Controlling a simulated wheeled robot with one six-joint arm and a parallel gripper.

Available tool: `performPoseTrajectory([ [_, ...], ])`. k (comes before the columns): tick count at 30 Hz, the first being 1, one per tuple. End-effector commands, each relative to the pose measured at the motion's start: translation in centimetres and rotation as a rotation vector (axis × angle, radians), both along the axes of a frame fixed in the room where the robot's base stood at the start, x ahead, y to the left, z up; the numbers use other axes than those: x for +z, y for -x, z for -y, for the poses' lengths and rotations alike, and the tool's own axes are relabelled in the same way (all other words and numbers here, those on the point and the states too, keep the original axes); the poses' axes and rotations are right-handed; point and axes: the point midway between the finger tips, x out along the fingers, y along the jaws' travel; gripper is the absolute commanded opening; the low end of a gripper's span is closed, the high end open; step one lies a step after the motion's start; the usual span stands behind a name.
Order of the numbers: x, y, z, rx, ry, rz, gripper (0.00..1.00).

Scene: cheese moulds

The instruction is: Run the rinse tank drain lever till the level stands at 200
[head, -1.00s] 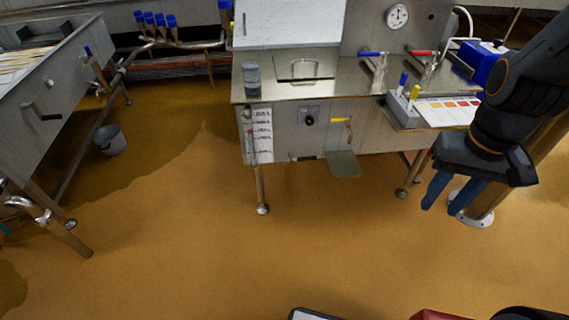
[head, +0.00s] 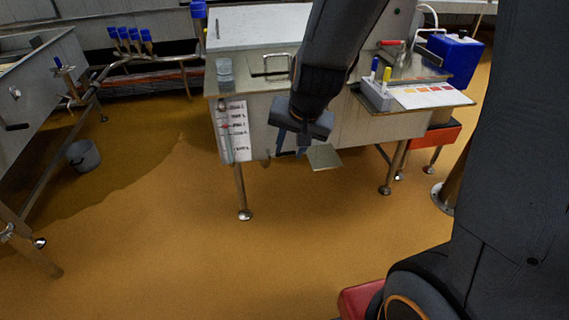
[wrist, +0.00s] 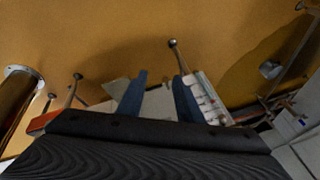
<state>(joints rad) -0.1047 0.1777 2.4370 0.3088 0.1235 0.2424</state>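The rinse tank (head: 345,117) is the steel unit at the centre of the head view. Its level gauge (head: 235,140), a white strip with several labels, is on the front left; a red mark sits near the middle label, but the numbers are too small to read surely. The strip also shows in the wrist view (wrist: 205,98). The yellow-handled drain lever on the tank's front is hidden behind my arm. My gripper (head: 289,149) is in front of the tank's lower front, right of the gauge. Its blue fingers are apart with nothing between them, as the wrist view shows (wrist: 160,82).
A grey flap (head: 324,157) juts out low at the tank's front. A side shelf (head: 440,97) with a colour chart and a blue canister (head: 455,60) are to the right. A grey bucket (head: 83,156) stands at left. The floor in front is clear.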

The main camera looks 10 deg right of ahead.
Motion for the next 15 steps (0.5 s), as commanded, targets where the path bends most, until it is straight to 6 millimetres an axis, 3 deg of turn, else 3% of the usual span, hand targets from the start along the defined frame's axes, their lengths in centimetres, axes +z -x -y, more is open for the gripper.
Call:
performPoseTrajectory([
  [1, -2.4, -2.4, -0.7, -0.053, -0.021, 0.042, 0.33],
  [6, -6.3, -9.2, -1.9, -0.255, -0.097, 0.191, 0.33],
  [15, -12.9, -18.9, -2.2, -0.618, -0.22, 0.454, 0.33],
])
